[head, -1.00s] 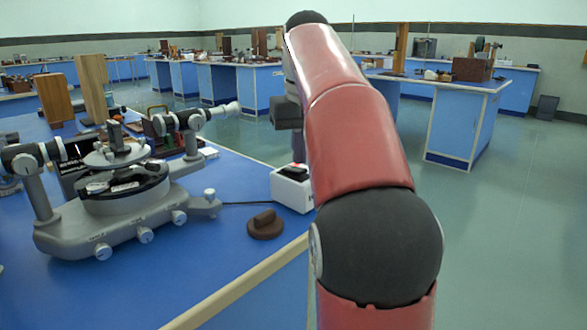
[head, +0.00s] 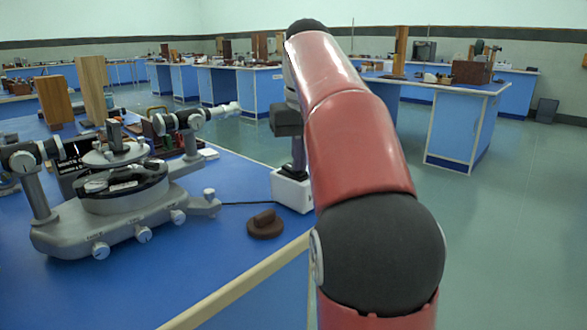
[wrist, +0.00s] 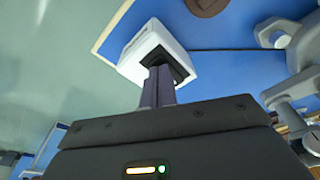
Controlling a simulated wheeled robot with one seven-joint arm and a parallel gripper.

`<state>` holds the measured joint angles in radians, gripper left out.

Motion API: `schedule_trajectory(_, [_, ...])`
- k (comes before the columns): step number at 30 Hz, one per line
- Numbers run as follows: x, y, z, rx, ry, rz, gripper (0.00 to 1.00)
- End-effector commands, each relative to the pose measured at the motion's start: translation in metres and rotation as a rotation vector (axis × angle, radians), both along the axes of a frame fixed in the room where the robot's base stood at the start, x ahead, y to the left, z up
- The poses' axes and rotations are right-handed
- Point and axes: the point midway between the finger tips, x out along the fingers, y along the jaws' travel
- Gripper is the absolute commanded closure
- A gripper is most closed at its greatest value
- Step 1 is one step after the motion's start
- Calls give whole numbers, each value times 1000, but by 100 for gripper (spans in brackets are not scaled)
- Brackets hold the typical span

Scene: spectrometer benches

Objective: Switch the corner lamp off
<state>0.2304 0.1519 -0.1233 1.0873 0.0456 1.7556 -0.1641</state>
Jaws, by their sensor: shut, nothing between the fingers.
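A small white box (head: 290,195) with a black rocker switch sits at the near right corner of the blue bench, a dark cable running left from it. In the wrist view the box (wrist: 140,47) shows a black rocker (wrist: 183,66). My gripper (head: 297,170) is shut and empty, pointing down. Its fingertips (wrist: 158,72) reach the black rocker in the wrist view; they look in contact or very close. The fingers hide part of the rocker, so I cannot tell which way it is tipped. I cannot make out a lit lamp.
A grey spectrometer (head: 130,205) stands left on the bench. A brown round knob-like object (head: 265,224) lies just left of the box. Wooden blocks (head: 92,88) stand farther back. The bench edge (head: 240,290) is close by; floor to the right is clear.

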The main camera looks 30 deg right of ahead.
Motion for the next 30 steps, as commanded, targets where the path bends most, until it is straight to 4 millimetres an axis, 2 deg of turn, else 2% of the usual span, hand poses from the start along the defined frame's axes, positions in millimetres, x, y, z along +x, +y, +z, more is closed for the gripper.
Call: schedule_trajectory(30, [0, 0, 69, -1, 0, 0, 100])
